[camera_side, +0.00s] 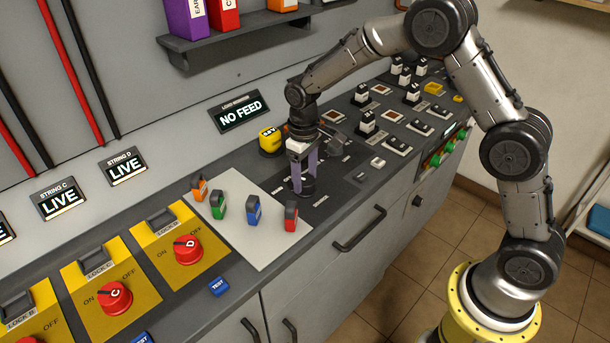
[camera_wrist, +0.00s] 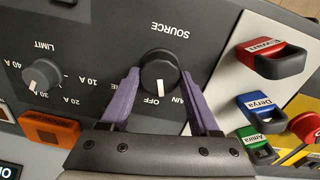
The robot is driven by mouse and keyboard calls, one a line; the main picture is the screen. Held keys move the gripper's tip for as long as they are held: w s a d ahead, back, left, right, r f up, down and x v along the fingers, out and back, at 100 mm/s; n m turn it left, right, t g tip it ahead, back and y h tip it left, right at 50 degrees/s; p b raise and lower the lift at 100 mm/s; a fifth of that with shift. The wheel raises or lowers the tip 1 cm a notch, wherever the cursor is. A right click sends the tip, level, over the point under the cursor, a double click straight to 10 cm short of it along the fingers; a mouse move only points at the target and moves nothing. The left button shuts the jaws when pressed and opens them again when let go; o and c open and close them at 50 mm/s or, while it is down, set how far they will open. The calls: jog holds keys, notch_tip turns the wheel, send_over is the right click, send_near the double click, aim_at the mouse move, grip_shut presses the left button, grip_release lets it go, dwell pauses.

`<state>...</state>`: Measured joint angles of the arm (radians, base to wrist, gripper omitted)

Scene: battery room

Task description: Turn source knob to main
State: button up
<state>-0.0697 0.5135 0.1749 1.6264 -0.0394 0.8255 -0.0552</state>
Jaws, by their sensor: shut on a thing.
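The black source knob (camera_wrist: 158,70) has a white pointer mark and sits on the dark panel under the SOURCE label. In the wrist view its pointer faces the picture's bottom, near the OFF label and beside a partly hidden label ending in "AIN". My gripper (camera_wrist: 163,100) has its two purple fingers on either side of the knob, shut on it. In the side view my gripper (camera_side: 303,174) points down onto the panel, and its fingers mostly hide the knob (camera_side: 307,187). Another label left of OFF is partly covered by a finger.
A LIMIT knob (camera_wrist: 42,75) and an orange block (camera_wrist: 48,129) are left in the wrist view. Orange, green, blue and red (camera_side: 291,216) tags stand on a pale plate (camera_side: 262,257) close by. A NO FEED sign (camera_side: 240,112) is behind. Switches crowd the panel's right.

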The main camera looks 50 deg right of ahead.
aim_at(305, 181)
jog(key=n, duration=0.4)
jog(key=shift+r+n, duration=0.1)
jog(key=shift+n, duration=0.3)
dwell(0.4)
jog(key=o, duration=1.4)
jog(key=shift+c, duration=0.2)
notch_tip(305, 181, up, 14)
jog(key=shift+a, duration=0.15)
jog(key=shift+s, duration=0.1)
